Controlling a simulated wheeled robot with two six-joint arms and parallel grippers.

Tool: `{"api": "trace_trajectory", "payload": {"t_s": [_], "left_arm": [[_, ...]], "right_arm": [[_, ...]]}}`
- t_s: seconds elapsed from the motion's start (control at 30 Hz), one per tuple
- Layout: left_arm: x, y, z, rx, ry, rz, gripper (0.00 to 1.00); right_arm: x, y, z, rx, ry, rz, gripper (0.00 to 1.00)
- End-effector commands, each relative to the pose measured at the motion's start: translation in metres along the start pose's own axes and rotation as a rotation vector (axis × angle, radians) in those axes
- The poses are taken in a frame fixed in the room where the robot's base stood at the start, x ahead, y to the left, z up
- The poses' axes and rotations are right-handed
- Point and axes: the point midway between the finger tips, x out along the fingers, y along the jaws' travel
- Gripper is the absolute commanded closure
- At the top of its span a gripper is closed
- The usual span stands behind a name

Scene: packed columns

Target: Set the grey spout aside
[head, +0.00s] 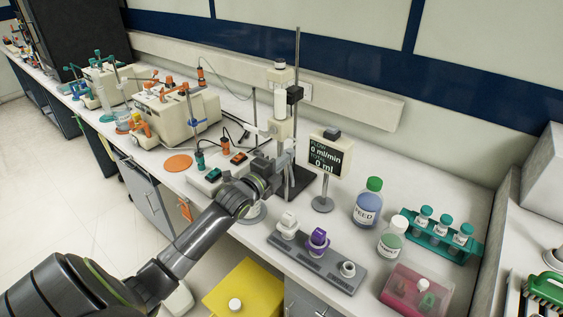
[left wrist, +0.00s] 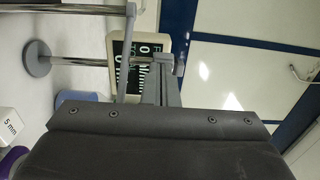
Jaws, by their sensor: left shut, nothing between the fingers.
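A slim light-grey bar, which I take to be the grey spout (head: 257,131), sticks out to the left of the column on the tall stand in the head view. In the left wrist view a grey bar (left wrist: 126,55) runs down from a metal rod and passes behind my gripper body. My left gripper (head: 287,152) is shut and empty, close beside the lower part of the column (head: 281,129). Its shut fingers (left wrist: 172,72) show in front of the flow display. I cannot tell whether they touch the bar. My right gripper is not in view.
The flow display (head: 327,157) stands just right of my gripper. A grey holder (head: 330,270) with white and purple parts sits at the front edge.

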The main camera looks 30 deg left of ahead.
Motion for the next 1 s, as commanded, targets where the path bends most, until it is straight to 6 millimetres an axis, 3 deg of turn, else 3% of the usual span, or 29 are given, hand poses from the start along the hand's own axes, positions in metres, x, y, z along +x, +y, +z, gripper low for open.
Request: {"api": "trace_trajectory", "payload": {"t_s": [0.43,1.0], "left_arm": [[0.010,0.002,-0.017,-0.001,0.001,-0.002,1.00],[0.007,0.000,-0.012,0.001,-0.004,0.001,1.00]], "right_arm": [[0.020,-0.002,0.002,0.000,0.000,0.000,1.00],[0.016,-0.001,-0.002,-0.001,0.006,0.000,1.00]]}}
